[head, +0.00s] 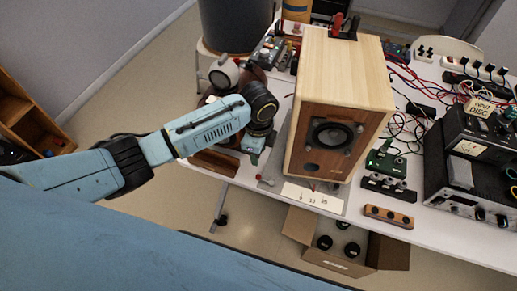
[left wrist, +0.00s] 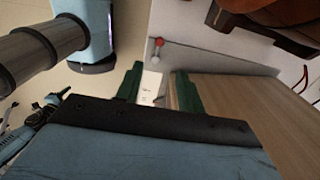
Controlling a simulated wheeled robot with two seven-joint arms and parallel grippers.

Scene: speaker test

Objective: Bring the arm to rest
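My left arm (head: 90,172) comes in from the left and bends down at the table's near left edge. My left gripper (head: 254,158) is beside the left side of the wooden speaker (head: 340,70). In the left wrist view its two green fingers (left wrist: 158,88) stand apart with nothing held between them. A pale card with print (left wrist: 151,84) shows beyond the gap. The speaker's wooden side (left wrist: 240,100) is close to the right finger; I cannot tell whether they touch. My right arm and gripper are not in view.
A green circuit board (head: 391,163), cables and a black instrument (head: 475,150) are to the right. An open cardboard box (head: 345,262) is below the table edge.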

